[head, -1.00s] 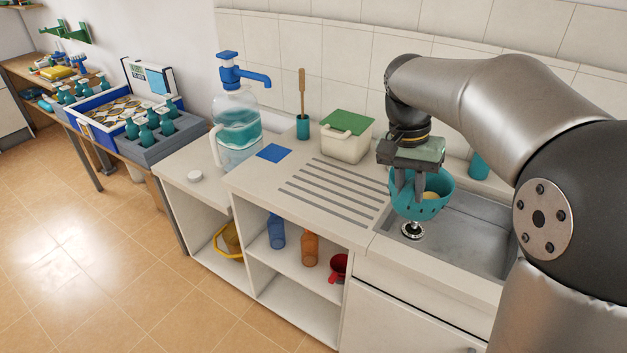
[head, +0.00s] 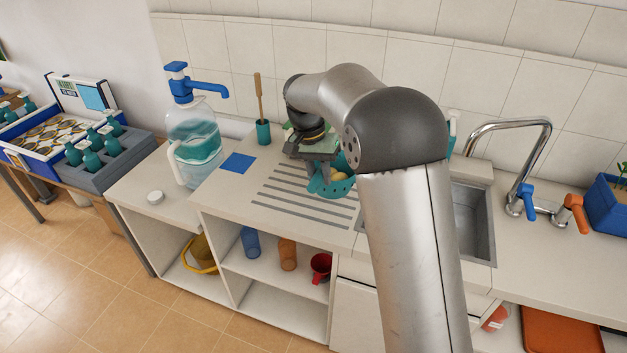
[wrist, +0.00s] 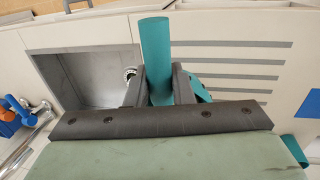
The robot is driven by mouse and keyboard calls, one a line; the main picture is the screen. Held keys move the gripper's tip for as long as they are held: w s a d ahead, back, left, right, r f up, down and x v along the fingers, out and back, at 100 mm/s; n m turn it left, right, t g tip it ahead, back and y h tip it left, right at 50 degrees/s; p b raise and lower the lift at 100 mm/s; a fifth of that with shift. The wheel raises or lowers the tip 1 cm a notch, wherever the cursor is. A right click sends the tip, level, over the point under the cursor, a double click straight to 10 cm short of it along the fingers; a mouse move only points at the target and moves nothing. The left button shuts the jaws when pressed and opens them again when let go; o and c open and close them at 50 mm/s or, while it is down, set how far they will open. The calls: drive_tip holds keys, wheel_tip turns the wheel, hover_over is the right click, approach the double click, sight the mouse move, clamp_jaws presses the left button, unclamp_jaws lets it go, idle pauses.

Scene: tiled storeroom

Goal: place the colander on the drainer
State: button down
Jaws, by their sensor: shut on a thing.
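The teal colander (head: 320,187) holds something yellowish and is over the right part of the drainer (head: 272,208), the grooved area of the counter. I cannot tell whether it touches the grooves. My gripper (head: 316,166) is shut on the colander's teal handle. In the wrist view the handle (wrist: 155,48) stands between the two fingers (wrist: 158,88), and a bit of the perforated bowl shows beside the right finger. Drainer grooves (wrist: 240,61) run to the right there, with the sink to the left. My arm hides part of the drainer's right side.
The sink (head: 472,215) with its curved tap (head: 508,126) is right of my arm. A blue square (head: 238,163), a teal cup with a brush (head: 263,132) and a pump bottle (head: 193,140) stand left and behind. The drainer's left part is clear.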

wheel_tip(320, 180, down, 6)
drive_tip(key=w+a+p, duration=0.1)
drive_tip(key=w, duration=0.1)
drive_tip(key=shift+w+a+f, duration=0.15)
drive_tip(key=shift+w, duration=0.15)
drive_tip(key=shift+f, duration=0.1)
drive_tip(key=c, duration=1.3)
unclamp_jaws()
drive_tip(key=shift+o, duration=0.2)
